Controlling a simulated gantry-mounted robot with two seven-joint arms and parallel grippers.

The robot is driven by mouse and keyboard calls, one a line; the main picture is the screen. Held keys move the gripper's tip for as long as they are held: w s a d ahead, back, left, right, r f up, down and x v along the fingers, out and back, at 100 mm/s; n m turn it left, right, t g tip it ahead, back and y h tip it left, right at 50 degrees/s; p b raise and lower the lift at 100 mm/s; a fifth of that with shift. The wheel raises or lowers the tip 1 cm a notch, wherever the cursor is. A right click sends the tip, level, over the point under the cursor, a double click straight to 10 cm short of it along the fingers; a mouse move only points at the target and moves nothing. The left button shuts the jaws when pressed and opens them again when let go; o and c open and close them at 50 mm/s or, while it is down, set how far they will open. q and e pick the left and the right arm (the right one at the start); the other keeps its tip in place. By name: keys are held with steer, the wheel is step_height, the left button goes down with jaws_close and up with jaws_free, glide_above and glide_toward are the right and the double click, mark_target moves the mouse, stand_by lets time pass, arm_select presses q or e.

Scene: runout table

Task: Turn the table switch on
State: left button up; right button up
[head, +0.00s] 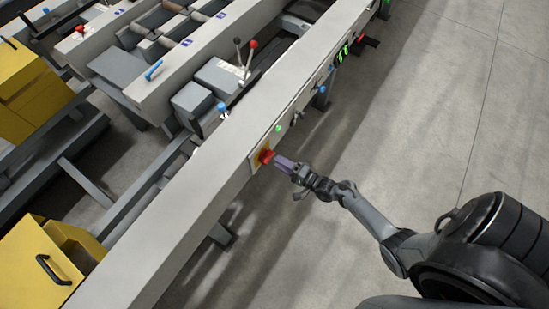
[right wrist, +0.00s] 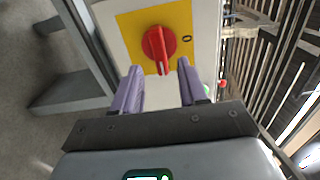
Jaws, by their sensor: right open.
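The table switch is a red rotary knob (head: 266,156) on a yellow plate, on the side face of the long grey table beam. In the right wrist view the red knob (right wrist: 159,43) sits on the yellow plate (right wrist: 128,24), with a "0" mark to its right. The knob's handle points down toward my gripper. My right gripper (head: 283,162) is right beside the knob in the head view. In the right wrist view its two purple fingers (right wrist: 160,75) are apart, on either side of the handle's lower end, with nothing between them gripped. My left gripper is not in view.
The grey beam (head: 205,180) runs diagonally across the head view. A green light (head: 278,128) and several knobs line its side face. Levers with red and black tops (head: 246,58) stand behind it. Yellow boxes (head: 35,262) are at the left. The concrete floor at right is clear.

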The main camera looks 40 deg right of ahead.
steer(key=v, duration=0.6)
steer(key=shift+s+p, duration=0.15)
steer(key=shift+p, duration=0.15)
